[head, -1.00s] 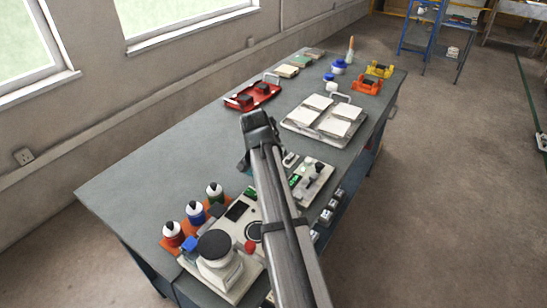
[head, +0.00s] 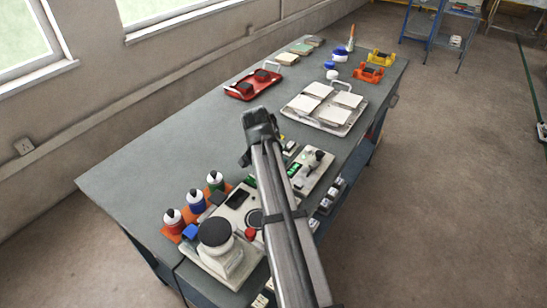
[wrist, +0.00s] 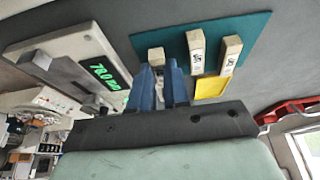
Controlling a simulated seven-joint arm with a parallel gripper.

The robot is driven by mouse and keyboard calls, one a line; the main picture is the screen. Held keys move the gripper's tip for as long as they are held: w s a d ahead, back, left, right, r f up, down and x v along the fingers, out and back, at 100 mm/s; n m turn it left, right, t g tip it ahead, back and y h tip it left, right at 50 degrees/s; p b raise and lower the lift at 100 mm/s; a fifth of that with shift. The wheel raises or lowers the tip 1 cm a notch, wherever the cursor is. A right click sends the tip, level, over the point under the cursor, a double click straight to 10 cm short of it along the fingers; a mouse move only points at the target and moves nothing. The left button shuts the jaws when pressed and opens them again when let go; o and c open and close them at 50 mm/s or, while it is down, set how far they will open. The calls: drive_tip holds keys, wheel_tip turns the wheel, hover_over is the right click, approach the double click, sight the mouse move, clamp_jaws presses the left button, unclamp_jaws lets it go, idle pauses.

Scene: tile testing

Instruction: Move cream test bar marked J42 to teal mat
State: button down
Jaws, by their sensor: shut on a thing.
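In the wrist view, my gripper (wrist: 159,78) has two blue fingers, shut on a cream bar (wrist: 156,55) whose end shows just past the fingertips. The rest of this bar is hidden by the fingers, and no mark on it can be read. The teal mat (wrist: 262,22) lies beyond the fingers, and the bar's end overlaps it in the picture. I cannot tell whether the bar touches the mat. Two other cream bars, a middle one (wrist: 195,52) and a right one (wrist: 231,54), lie on the mat with dark marks too small to read. In the head view my arm hides the fingertips.
A yellow piece (wrist: 211,88) lies by the mat's edge. A pale device with a green display (wrist: 109,70) stands left of the mat in the wrist view. In the head view, a red tray (head: 253,85) and a tray of white tiles (head: 325,108) lie farther back on the bench.

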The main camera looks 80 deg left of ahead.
drive_tip(key=shift+f, duration=0.25)
idle(0.7)
drive_tip(key=c, duration=0.6)
unclamp_jaws()
drive_tip(key=shift+r, duration=0.1)
drive_tip(key=shift+r, duration=2.9)
drive_tip(key=shift+w, duration=0.1)
